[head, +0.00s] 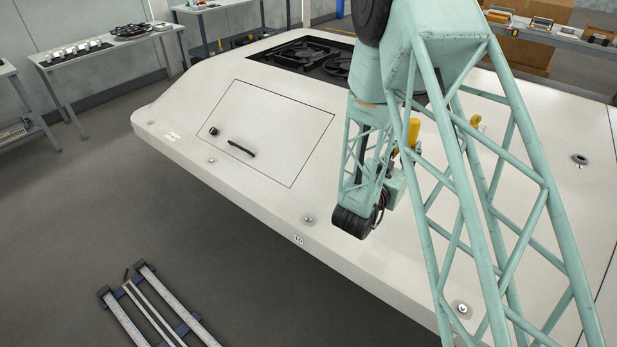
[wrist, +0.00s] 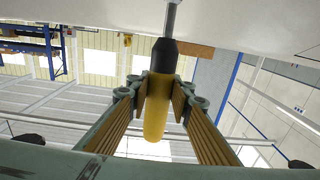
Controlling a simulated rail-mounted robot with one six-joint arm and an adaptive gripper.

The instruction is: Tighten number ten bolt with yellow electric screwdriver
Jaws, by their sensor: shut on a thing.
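The yellow electric screwdriver (wrist: 156,108) is between the two fingers of my gripper (wrist: 162,90) in the wrist view. My gripper is shut on its yellow body. Its black collar and grey shaft (wrist: 172,18) extend toward a white surface at the top; the tip's contact is not visible. In the head view, a small label that appears to read 10 (head: 298,239) is on the white body's edge, with a round bolt (head: 308,219) just above it. My arm hides most of the gripper there. Yellow parts show beside my arm, but I cannot tell which is the screwdriver.
The large white body (head: 230,185) carries a hatch with a black handle (head: 241,148), fans (head: 300,50) and other bolts, one at lower right (head: 462,309). A blue and silver frame (head: 150,305) lies on the floor. Work tables (head: 100,50) stand behind.

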